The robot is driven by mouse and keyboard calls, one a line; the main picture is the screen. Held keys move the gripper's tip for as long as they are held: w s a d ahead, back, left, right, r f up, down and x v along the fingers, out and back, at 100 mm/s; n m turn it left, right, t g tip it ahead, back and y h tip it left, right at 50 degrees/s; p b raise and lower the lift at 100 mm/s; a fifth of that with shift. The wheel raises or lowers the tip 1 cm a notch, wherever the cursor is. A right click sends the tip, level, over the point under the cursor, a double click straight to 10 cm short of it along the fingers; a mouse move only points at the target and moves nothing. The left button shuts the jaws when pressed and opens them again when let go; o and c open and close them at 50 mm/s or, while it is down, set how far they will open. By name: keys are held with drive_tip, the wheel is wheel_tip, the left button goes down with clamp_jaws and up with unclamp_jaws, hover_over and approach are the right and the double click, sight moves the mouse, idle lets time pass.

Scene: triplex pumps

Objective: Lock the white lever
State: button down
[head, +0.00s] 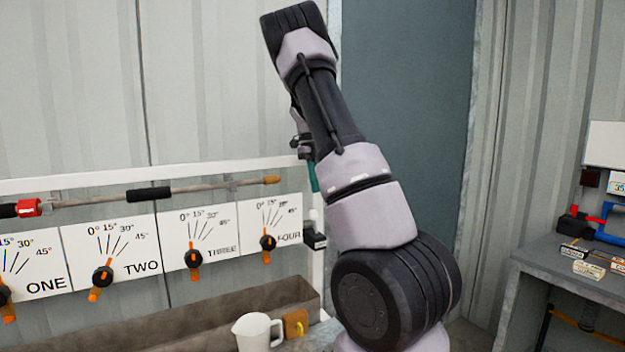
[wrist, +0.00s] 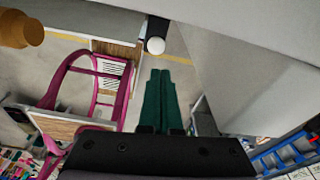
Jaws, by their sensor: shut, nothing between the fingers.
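The white lever shows as a round white knob (wrist: 155,46) just beyond my fingertips in the wrist view. A black box (wrist: 157,26) sits right behind it. In the head view, the black box (head: 315,240) is mounted at the right end of the white frame, and a small pale knob (head: 315,214) shows above it. My gripper (wrist: 160,72) has its green fingers together and empty, pointing towards the knob with a small gap. In the head view, the green fingers (head: 314,187) hang just above the knob, partly hidden by my arm.
Dial panels with orange-tipped handles (head: 268,243) line the wall to the left. A horizontal rod (head: 180,189) runs above them. A white jug (head: 256,333) stands below. A workbench (head: 570,272) is at the right. A pink frame (wrist: 62,85) shows in the wrist view.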

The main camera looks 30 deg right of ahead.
drive_tip(key=shift+w+r, duration=0.7)
drive_tip(key=shift+r, duration=0.2)
drive_tip(key=s+a+r+n+t+y, duration=0.1)
drive_tip(key=s+a+r+n+t, duration=0.2)
drive_tip(key=s+a+r+n, duration=0.4)
drive_tip(key=s+a+r+n+t+y, duration=0.2)
drive_tip(key=s+a+r+n, duration=0.35)
drive_tip(key=s+n, duration=0.4)
drive_tip(key=s+a+n+t, duration=0.4)
drive_tip(key=s+a+n, duration=0.4)
drive_tip(key=s+n, duration=0.5)
drive_tip(key=shift+s+a+f, duration=0.15)
drive_tip(key=shift+s+f, duration=0.15)
drive_tip(key=shift+s, duration=0.45)
